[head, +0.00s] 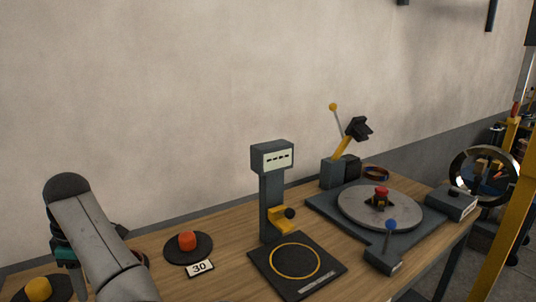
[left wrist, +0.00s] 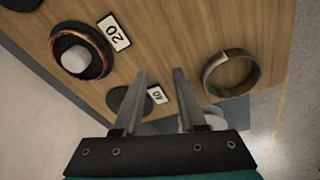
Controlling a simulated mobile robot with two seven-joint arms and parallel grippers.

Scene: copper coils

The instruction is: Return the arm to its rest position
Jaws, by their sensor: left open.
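My left arm (head: 95,240) comes in at the lower left of the head view, over the table's left end. A teal part of my left gripper (head: 64,252) shows beside the arm there, and its fingertips are hidden. In the left wrist view my left gripper (left wrist: 160,78) has two fingers apart with nothing between them. The fingers point over the wooden table (left wrist: 175,40), apart from the things on it. My right gripper is not in view.
The wrist view shows a dark disc with a copper coil (left wrist: 104,46), a "20" card (left wrist: 114,33) and a loose ring (left wrist: 231,73). In the head view stand a red-knobbed disc (head: 187,242), a display post (head: 271,195) and a turntable (head: 350,205). A wall (head: 200,90) rises behind.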

